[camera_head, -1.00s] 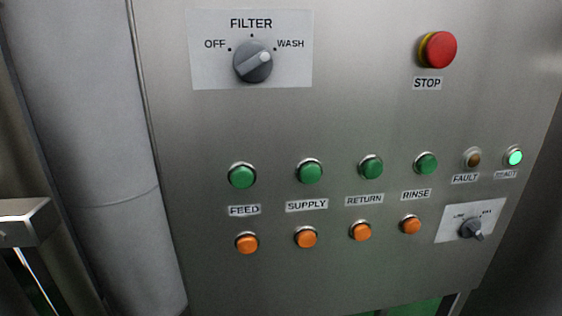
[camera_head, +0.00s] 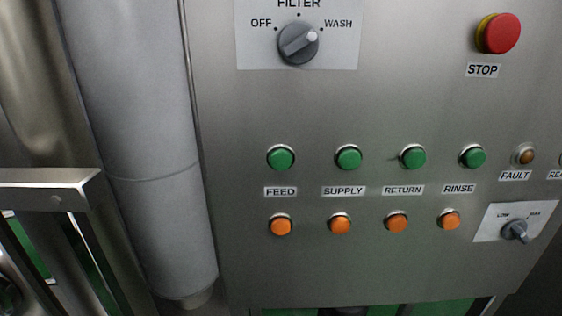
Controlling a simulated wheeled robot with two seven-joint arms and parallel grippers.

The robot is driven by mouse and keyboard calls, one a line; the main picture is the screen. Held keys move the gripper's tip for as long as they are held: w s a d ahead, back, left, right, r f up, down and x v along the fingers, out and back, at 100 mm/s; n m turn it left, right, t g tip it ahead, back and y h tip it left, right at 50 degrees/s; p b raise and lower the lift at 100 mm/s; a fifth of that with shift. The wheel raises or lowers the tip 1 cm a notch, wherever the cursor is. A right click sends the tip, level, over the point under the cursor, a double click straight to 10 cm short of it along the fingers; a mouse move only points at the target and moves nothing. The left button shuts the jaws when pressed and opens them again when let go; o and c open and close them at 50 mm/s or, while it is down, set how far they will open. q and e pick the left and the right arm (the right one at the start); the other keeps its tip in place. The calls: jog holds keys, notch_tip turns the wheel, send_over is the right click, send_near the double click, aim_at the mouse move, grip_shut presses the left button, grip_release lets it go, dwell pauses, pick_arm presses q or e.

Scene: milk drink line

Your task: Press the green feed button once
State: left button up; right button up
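The green feed button (camera_head: 281,158) sits at the left end of the green button row on the steel panel (camera_head: 400,110). The FEED label (camera_head: 280,192) is right below it, and an orange button (camera_head: 281,225) is below the label. Neither of my grippers shows in the head view, so nothing covers the feed button.
Green SUPPLY (camera_head: 349,158), RETURN (camera_head: 413,157) and RINSE (camera_head: 473,156) buttons continue the row to the right. The FILTER knob (camera_head: 298,42) is above; the red STOP button (camera_head: 498,34) is upper right. A grey vertical pipe (camera_head: 130,130) stands left of the panel.

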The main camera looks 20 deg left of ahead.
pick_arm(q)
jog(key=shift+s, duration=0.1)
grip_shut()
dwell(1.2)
